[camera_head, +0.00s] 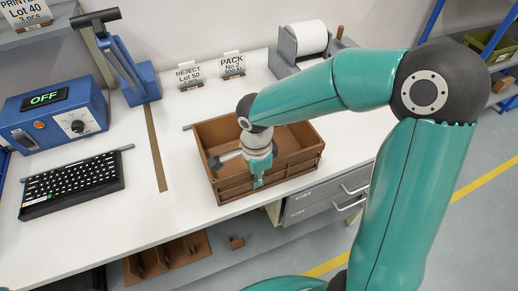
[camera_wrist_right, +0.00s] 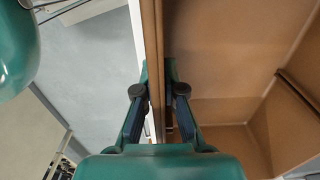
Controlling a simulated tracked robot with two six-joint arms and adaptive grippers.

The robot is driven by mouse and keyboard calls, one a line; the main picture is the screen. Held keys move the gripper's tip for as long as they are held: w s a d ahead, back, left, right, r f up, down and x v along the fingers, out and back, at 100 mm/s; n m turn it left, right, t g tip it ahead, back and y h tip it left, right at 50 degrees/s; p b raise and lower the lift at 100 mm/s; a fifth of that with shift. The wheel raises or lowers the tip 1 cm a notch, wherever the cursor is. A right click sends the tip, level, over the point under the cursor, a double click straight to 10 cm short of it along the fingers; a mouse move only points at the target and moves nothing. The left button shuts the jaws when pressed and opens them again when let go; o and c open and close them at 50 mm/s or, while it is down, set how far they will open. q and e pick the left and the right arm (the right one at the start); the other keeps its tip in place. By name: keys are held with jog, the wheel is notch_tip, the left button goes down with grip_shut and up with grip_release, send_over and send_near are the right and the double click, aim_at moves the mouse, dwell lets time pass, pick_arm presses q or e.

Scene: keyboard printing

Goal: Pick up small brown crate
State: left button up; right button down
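A brown open crate (camera_head: 305,150) sits on the white table, near its front edge. My right gripper (camera_head: 258,182) comes down at the crate's near wall. In the right wrist view its two fingers (camera_wrist_right: 160,90) lie on either side of the crate wall (camera_wrist_right: 155,40), one inside and one outside, and look closed against it. The crate's inside looks mostly empty, though my arm hides part of it. My left gripper is not in view.
A black keyboard (camera_head: 70,186) and a blue device reading OFF (camera_head: 50,118) stand at the left. A paper roll (camera_head: 308,38) and sign cards (camera_head: 232,66) are behind the crate. A brown divided holder (camera_head: 168,258) sits below the table. Grey drawers (camera_head: 320,200) are beneath.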

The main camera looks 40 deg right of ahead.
jog(key=shift+r, duration=0.25)
dwell(0.4)
jog(key=shift+w+r, duration=0.1)
jog(key=shift+r, duration=0.5)
notch_tip(320, 180, up, 18)
jog(key=shift+r, duration=0.25)
jog(key=shift+f, duration=0.2)
